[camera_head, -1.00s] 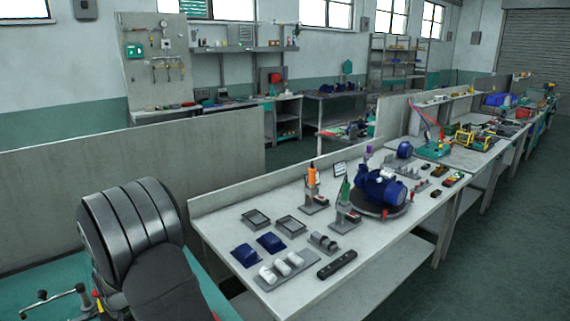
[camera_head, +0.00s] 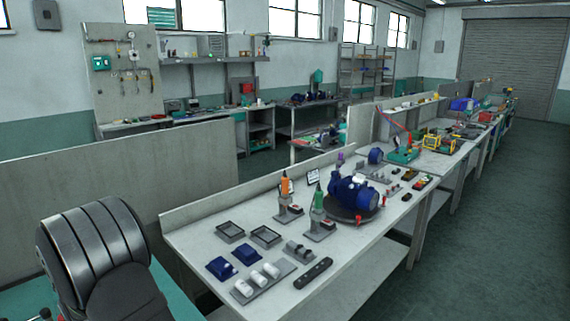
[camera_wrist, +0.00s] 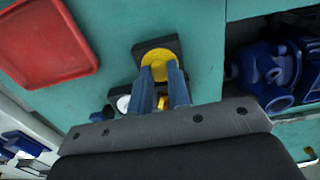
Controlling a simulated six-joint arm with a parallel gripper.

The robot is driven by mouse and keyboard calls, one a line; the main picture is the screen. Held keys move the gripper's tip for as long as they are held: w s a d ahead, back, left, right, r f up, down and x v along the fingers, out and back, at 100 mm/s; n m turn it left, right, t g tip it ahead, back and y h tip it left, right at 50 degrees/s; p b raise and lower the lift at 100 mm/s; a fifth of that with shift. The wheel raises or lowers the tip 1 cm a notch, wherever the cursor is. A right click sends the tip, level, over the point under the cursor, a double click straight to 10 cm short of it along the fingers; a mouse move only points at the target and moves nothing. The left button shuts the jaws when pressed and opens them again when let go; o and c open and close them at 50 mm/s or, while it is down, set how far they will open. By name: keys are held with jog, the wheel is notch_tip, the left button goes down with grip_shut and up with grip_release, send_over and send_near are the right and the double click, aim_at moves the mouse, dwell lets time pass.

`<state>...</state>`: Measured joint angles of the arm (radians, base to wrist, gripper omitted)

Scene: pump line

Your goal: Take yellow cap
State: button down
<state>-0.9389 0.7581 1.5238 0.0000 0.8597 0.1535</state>
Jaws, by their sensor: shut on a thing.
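The yellow cap (camera_wrist: 157,62) shows near the top middle of the wrist view, round and bright, in front of a dark square block or holder. My gripper (camera_wrist: 165,80) is shut on the cap, its two blue-grey fingers reaching to its near side. Whether the cap still touches the dark block (camera_wrist: 171,45) is not clear. The cap and my gripper cannot be made out in the head view, where part of my arm fills the lower left.
In the wrist view, a red tray (camera_wrist: 45,48) lies upper left on the teal surface (camera_wrist: 110,50). A white round part (camera_wrist: 124,103) sits left of my fingers. Blue pump bodies (camera_wrist: 268,68) stand right. The head view shows a bench (camera_head: 215,265) with a motor (camera_head: 355,193).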

jog(key=shift+r, duration=0.7)
dwell(0.6)
jog(key=shift+r, duration=2.15)
